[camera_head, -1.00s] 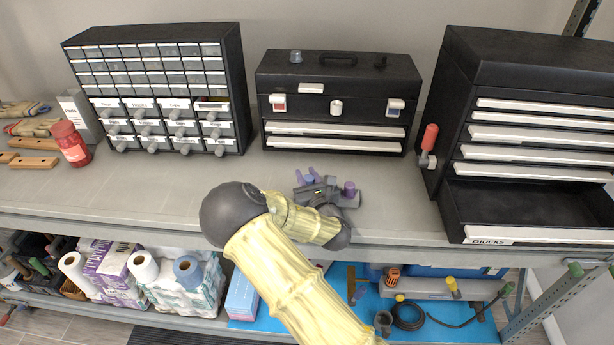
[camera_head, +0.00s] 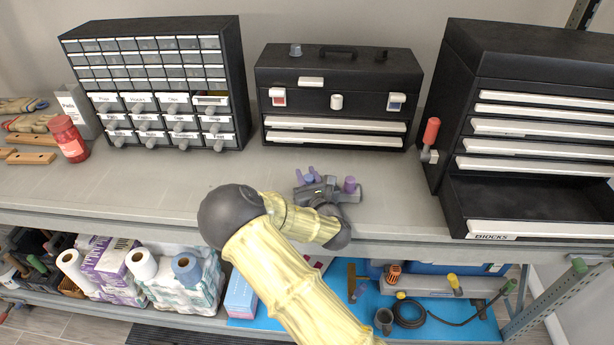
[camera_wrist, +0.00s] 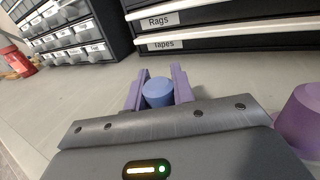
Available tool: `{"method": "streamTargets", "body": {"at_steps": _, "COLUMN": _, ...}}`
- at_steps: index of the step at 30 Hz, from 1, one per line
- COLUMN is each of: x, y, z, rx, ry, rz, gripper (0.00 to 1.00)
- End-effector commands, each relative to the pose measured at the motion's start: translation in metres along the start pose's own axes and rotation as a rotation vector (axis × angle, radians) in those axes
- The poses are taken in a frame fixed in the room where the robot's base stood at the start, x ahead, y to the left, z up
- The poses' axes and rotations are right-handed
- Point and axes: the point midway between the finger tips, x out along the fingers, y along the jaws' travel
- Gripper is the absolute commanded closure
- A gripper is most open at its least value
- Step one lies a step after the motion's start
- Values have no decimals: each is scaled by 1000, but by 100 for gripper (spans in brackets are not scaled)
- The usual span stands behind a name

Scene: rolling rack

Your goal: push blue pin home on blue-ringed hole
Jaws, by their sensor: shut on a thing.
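The blue pin (camera_wrist: 158,92) shows as a round blue top between the two purple fingers of my gripper (camera_wrist: 158,86) in the wrist view. My gripper is shut on it. The pin's lower part is hidden by the fingers and the grey gripper body, so I cannot tell how deep it sits. In the head view my gripper (camera_head: 307,175) is low over the grey shelf top, in front of the middle toolbox. I cannot make out the blue-ringed hole in either view.
A purple knob (camera_head: 350,184) shows right of my fingers. A black toolbox (camera_head: 338,77) stands behind, a small-drawer cabinet (camera_head: 155,85) to the left. At right, a black chest (camera_head: 530,120) has its bottom drawer open. The shelf top (camera_head: 200,180) left of my gripper is clear.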

Motion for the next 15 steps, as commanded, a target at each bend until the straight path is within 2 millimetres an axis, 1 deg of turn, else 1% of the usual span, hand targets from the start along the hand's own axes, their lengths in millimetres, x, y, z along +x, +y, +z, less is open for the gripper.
{"method": "streamTargets", "body": {"at_steps": 3, "x": -1, "y": 0, "z": -3, "rx": 0, "ry": 7, "rz": 0, "gripper": 98}}
{"method": "streamTargets", "body": {"at_steps": 4, "x": -1, "y": 0, "z": -3, "rx": 0, "ry": 7, "rz": 0, "gripper": 71}}
{"method": "streamTargets", "body": {"at_steps": 7, "x": -1, "y": 0, "z": -3, "rx": 0, "ry": 7, "rz": 0, "gripper": 52}}
{"method": "streamTargets", "body": {"at_steps": 8, "x": -1, "y": 0, "z": -3, "rx": 0, "ry": 7, "rz": 0, "gripper": 50}}
{"method": "streamTargets", "body": {"at_steps": 15, "x": -1, "y": 0, "z": -2, "rx": 0, "ry": 6, "rz": 0, "gripper": 50}}
